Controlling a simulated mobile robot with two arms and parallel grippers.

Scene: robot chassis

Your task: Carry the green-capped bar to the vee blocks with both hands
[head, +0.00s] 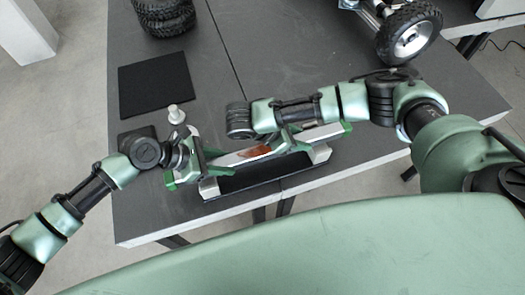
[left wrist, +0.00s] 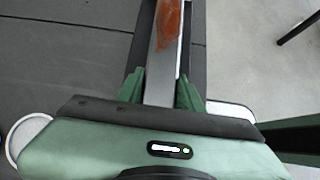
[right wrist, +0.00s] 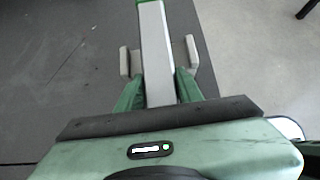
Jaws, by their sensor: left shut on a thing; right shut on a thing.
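The bar (head: 320,134) is long and pale, with a green cap (head: 347,127) at its right end, another at its left end, and a rusty patch (head: 256,152). My left gripper (head: 199,166) is shut on its left part; the rusty patch lies ahead in the left wrist view (left wrist: 168,22). My right gripper (head: 288,141) is shut on it right of the patch. The grey vee blocks, left (head: 209,189) and right (head: 320,154), show along its near side. In the right wrist view the right block (right wrist: 192,52) shows on both sides of the bar; I cannot tell whether they touch.
A dark base strip (head: 262,174) lies between the blocks near the table's front edge. A black mat (head: 156,84), a small pale knobbed part (head: 176,114) and stacked black tyres (head: 165,17) are at the left. A wheeled chassis (head: 408,36) stands at the back right. The middle back is clear.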

